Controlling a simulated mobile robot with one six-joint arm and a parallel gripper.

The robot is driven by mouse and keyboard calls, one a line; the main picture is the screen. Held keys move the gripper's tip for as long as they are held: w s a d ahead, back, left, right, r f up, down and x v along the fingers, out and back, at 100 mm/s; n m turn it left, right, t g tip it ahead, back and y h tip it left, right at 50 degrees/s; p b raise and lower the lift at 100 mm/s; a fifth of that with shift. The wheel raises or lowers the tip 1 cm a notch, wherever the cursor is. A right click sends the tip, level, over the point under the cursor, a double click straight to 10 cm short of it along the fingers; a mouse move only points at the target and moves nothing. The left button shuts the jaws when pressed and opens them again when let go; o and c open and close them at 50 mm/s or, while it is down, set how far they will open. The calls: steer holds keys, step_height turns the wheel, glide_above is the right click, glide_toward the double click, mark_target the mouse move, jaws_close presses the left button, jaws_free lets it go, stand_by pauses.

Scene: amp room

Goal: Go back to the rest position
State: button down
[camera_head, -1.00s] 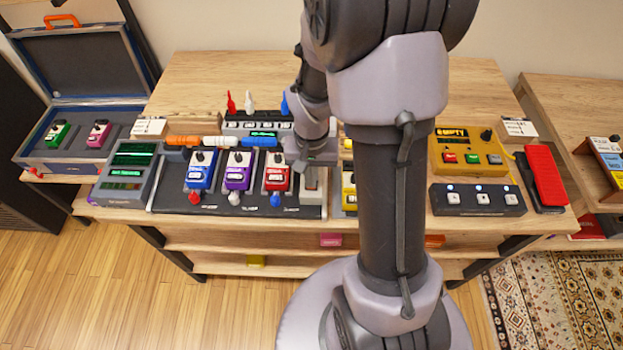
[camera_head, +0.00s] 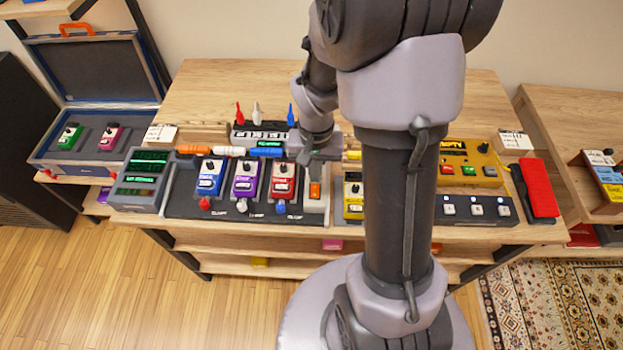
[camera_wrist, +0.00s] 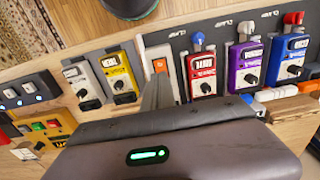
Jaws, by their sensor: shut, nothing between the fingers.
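My gripper (camera_head: 308,158) is above the right end of the black pedalboard (camera_head: 237,210) in the head view, partly hidden by my arm. Its narrow fingers (camera_wrist: 158,92) are together and empty in the wrist view. A pale block with an orange button (camera_head: 315,191) is just in front of the gripper; the button also shows beyond the fingertips in the wrist view (camera_wrist: 160,66). The exact gap between fingertips and block cannot be told.
Blue (camera_head: 209,177), purple (camera_head: 246,180) and red (camera_head: 284,182) pedals stand left of the button block. A yellow pedal (camera_head: 353,198) is to its right. An open case (camera_head: 85,137) stands far left. The back of the wooden table (camera_head: 215,85) is clear.

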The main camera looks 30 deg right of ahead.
steer(key=s+a+r+n+t+b, duration=0.1)
steer(key=a+r+t, duration=0.1)
steer(key=a+r, duration=0.3)
steer(key=s+a+r+t+b, duration=0.1)
steer(key=s+a+r, duration=0.15)
steer(key=r, duration=0.45)
steer(key=s+a+r+n+t+y+b, duration=0.1)
steer(key=s+a+r+t+y, duration=0.1)
steer(key=s+a+r, duration=0.4)
steer(key=shift+s+a+t+b, duration=0.4)
steer(key=shift+s+a, duration=0.1)
steer(key=shift+s, duration=0.4)
